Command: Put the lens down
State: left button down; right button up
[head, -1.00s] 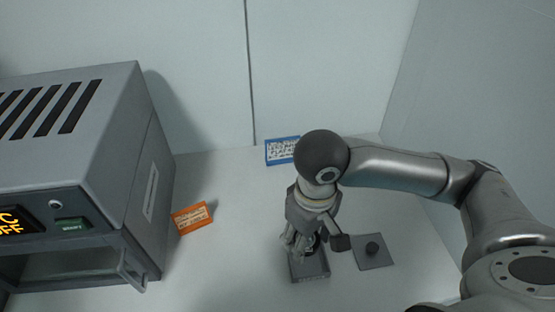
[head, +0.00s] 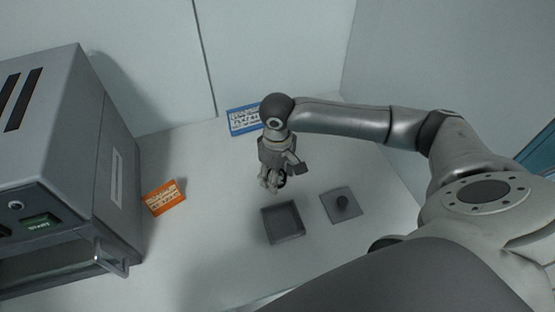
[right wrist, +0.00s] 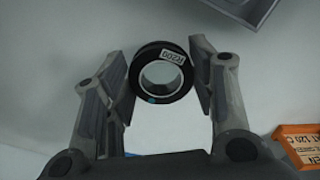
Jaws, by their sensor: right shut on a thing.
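The lens (right wrist: 162,76) is a black ring with clear glass and a small white label. It sits between the fingers of my right gripper (right wrist: 163,85) in the right wrist view, and the gripper is shut on it. In the head view my right gripper (head: 272,184) is above the table, just behind an open grey box (head: 283,222). The lens is mostly hidden by the fingers there. My left gripper is not in view.
A grey lid with a round knob (head: 342,205) lies right of the box. A large grey machine (head: 70,160) stands at the left, with an orange card (head: 164,197) beside it. A blue card (head: 243,121) is by the back wall. The table between the orange card and the box is clear.

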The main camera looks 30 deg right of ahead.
jog(key=shift+s+f, duration=0.15)
jog(key=shift+f, duration=1.2)
jog(key=o, duration=1.1)
jog(key=shift+f, duration=0.1)
